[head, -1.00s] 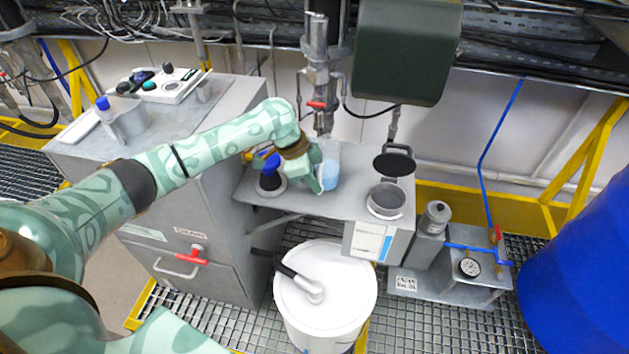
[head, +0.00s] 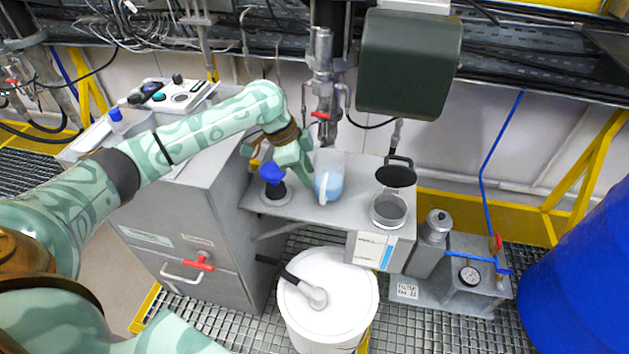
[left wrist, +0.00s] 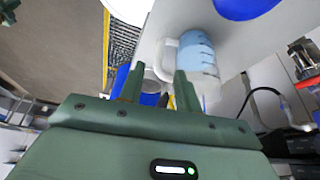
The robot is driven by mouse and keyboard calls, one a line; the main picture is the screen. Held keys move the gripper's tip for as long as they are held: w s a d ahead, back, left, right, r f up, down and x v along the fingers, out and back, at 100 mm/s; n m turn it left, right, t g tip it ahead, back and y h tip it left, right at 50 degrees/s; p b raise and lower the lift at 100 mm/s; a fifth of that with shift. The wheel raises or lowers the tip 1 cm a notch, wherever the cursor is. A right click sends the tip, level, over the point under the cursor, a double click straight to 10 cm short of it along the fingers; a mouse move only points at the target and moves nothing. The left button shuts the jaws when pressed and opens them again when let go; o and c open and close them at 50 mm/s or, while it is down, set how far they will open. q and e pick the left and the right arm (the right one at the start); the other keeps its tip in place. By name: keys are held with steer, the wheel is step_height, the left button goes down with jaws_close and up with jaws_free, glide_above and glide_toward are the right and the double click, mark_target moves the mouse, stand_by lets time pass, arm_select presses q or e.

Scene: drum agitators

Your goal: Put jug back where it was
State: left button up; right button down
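The jug (head: 329,178) is a clear, upright vessel with pale blue liquid, standing on the grey metal shelf (head: 312,212) under the pipe. Its handle faces left and front. My left gripper (head: 297,172) is just left of the jug, with its fingers apart and nothing held. In the left wrist view, the two fingers (left wrist: 160,85) are spread, and the jug (left wrist: 198,56) with its handle shows beyond their tips, apart from them. My right gripper is not in view.
A blue-topped black fitting (head: 273,174) stands left of the jug. An open round port with a raised black lid (head: 395,172) is at the right. The pipe with a red valve (head: 320,115) hangs behind the jug. A white lidded drum (head: 325,300) stands below.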

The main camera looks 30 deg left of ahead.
arm_select(q)
steer(key=shift+p+v, duration=0.45)
steer(key=shift+v, duration=1.75)
